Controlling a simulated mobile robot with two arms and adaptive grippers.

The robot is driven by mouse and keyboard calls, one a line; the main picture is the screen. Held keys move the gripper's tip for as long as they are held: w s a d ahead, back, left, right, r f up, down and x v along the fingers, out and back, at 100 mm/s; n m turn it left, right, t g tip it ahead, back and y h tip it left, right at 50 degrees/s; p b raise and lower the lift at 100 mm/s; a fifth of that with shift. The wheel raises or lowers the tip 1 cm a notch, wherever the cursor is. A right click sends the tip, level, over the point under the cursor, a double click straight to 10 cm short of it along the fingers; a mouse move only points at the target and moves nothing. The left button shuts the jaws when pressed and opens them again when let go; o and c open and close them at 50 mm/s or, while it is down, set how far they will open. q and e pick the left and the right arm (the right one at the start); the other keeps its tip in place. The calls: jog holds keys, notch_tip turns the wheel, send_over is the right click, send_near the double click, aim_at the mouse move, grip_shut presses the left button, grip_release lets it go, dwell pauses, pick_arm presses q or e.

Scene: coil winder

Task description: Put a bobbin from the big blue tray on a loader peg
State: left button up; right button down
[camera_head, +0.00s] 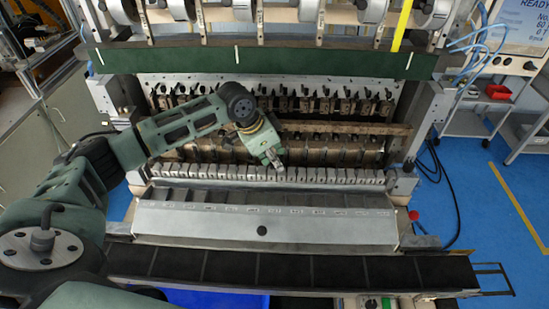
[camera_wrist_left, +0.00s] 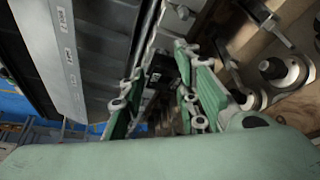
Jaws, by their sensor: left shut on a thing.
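My left gripper (camera_head: 276,163) reaches over the winder from the left and points down at the front row of metal blocks (camera_head: 330,177). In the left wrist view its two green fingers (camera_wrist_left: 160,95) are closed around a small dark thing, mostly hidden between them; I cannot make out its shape. A piece of the big blue tray (camera_head: 215,299) shows at the bottom edge of the head view; its contents are out of sight. I cannot pick out single loader pegs with certainty. My right gripper is not in view.
A sloped grey panel with a row of labels (camera_head: 262,222) lies in front of the blocks, with a black compartmented trough (camera_head: 300,270) below it. A dark green beam (camera_head: 280,62) crosses above the gripper. A brown bar (camera_head: 345,128) runs behind it.

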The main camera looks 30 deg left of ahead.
pick_arm(q)
jog(key=shift+f, duration=0.15)
dwell(0.5)
jog(key=shift+f+b, duration=0.3)
jog(key=shift+f, duration=0.45)
jog(key=shift+f, duration=0.2)
jog(key=o, duration=0.8)
jog(key=v, duration=1.2)
jog(key=shift+d, duration=0.1)
